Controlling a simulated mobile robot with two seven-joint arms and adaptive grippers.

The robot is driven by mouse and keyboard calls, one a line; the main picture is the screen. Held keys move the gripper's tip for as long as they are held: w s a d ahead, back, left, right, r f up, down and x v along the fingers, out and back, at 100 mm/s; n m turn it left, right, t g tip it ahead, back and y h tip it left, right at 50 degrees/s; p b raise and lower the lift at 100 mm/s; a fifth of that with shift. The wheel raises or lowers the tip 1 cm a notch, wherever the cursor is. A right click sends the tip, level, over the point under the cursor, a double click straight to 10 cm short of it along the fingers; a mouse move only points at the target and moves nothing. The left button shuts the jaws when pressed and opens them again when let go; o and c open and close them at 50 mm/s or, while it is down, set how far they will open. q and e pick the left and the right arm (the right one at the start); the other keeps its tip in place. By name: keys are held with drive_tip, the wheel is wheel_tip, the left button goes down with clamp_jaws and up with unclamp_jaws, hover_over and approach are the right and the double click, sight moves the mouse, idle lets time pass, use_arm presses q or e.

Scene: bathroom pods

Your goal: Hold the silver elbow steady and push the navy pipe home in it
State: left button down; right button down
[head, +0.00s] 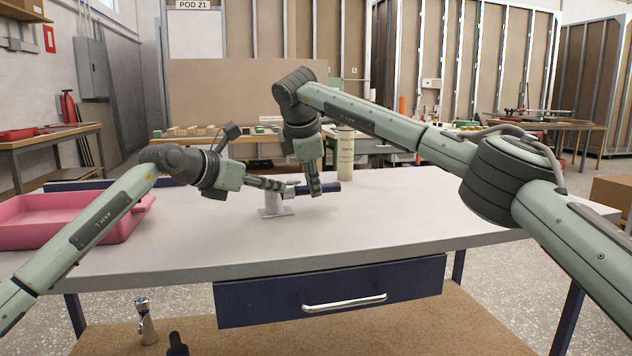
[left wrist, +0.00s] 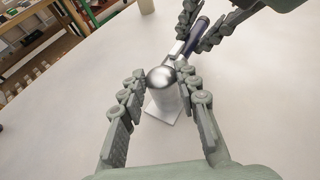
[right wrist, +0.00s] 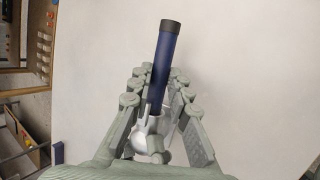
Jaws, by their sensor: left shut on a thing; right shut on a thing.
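The silver elbow (left wrist: 162,78) has a rounded top and stands upright on a small square plate (left wrist: 158,112) on the table. My left gripper (left wrist: 162,72) is shut on the elbow, one finger on each side. The navy pipe (right wrist: 162,65) has a dark end and lies about level, its near end at the elbow's side mouth. It also shows in the head view (head: 328,187). My right gripper (right wrist: 160,78) comes from above and is shut on the pipe.
A cream bottle (head: 345,157) stands on the table behind the pipe. A pink tray (head: 40,232) is at the table's left. The grey tabletop (head: 430,205) is clear to the right. A navy drawer (head: 250,302) is under the front edge.

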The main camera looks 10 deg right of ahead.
use_arm(q)
drive_tip(key=shift+a+f, duration=0.1)
drive_tip(key=shift+f, duration=0.5)
use_arm(e)
drive_tip(key=c, duration=1.3)
unclamp_jaws()
drive_tip(key=shift+a, duration=0.1)
drive_tip(key=shift+c, duration=0.2)
drive_tip(key=shift+r, duration=0.1)
drive_tip(key=v, duration=1.2)
drive_tip(key=shift+s, duration=0.1)
use_arm(q)
drive_tip(key=c, duration=1.3)
unclamp_jaws()
drive_tip(key=shift+c, duration=0.2)
drive_tip(key=o, duration=0.3)
drive_tip(key=shift+w+r, duration=0.1)
drive_tip(key=shift+w, duration=0.05)
drive_tip(key=shift+r, duration=0.25)
